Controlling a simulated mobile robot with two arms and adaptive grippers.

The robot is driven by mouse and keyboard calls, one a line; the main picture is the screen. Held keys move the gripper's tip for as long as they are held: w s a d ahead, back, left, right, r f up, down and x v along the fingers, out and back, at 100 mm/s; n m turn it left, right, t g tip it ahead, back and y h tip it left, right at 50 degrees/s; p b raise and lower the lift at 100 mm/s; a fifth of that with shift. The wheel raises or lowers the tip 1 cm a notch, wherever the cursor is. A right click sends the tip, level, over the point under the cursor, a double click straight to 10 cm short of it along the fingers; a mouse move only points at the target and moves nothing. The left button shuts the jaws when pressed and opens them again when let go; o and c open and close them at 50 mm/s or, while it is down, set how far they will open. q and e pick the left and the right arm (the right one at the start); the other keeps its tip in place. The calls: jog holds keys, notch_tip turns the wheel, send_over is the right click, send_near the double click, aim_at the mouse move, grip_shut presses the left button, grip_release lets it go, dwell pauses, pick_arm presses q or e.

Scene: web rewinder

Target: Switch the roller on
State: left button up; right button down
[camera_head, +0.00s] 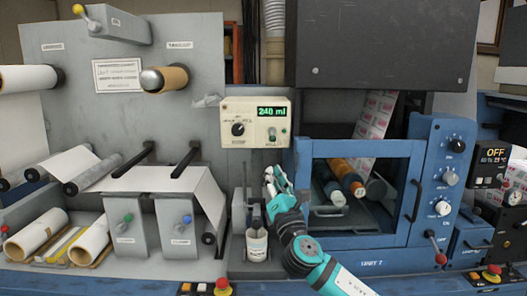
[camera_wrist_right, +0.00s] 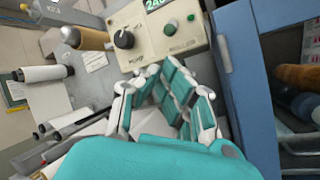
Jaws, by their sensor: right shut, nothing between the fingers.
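A cream control box (camera_head: 255,122) with a green display reading about "240 ml" is fixed to the grey panel. It carries a black knob (camera_head: 238,129) and a green control (camera_head: 271,134). The wrist view also shows the box's black knob (camera_wrist_right: 124,39) and green button (camera_wrist_right: 172,24). My right gripper (camera_head: 271,180) is below the box, apart from it, shut and empty. In the wrist view its fingers (camera_wrist_right: 165,92) reach up toward the box. Rollers (camera_head: 345,178) show behind the blue frame's window. My left gripper is not in view.
Below my gripper stands a white cup (camera_head: 257,245). To the right are the blue unit's knobs (camera_head: 449,178), a red-tipped lever (camera_head: 436,249) and a display reading "OFF" (camera_head: 495,153). Paper rolls (camera_head: 35,235) lie at left.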

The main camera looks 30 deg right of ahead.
aim_at(272, 136)
jog(key=p+x, duration=0.2)
jog(key=x, duration=0.6)
jog(key=shift+w+d+r+p, duration=0.1)
jog(key=shift+w+r+p, duration=0.1)
jog(key=shift+w+p, duration=0.2)
jog(key=shift+w+d+r, duration=0.15)
jog(key=shift+w+r, duration=0.05)
jog(key=shift+w, duration=0.3)
jog(key=shift+s+a+r+p, duration=0.2)
jog(key=shift+s+r+p, duration=0.15)
jog(key=shift+p, duration=0.1)
jog(key=shift+s+a+r, duration=0.1)
jog(key=shift+r, duration=0.15)
jog(key=shift+s+a+r+p, duration=0.2)
jog(key=shift+s+r+p, duration=0.15)
jog(key=shift+r+p, duration=0.55)
jog(key=shift+f, duration=0.2)
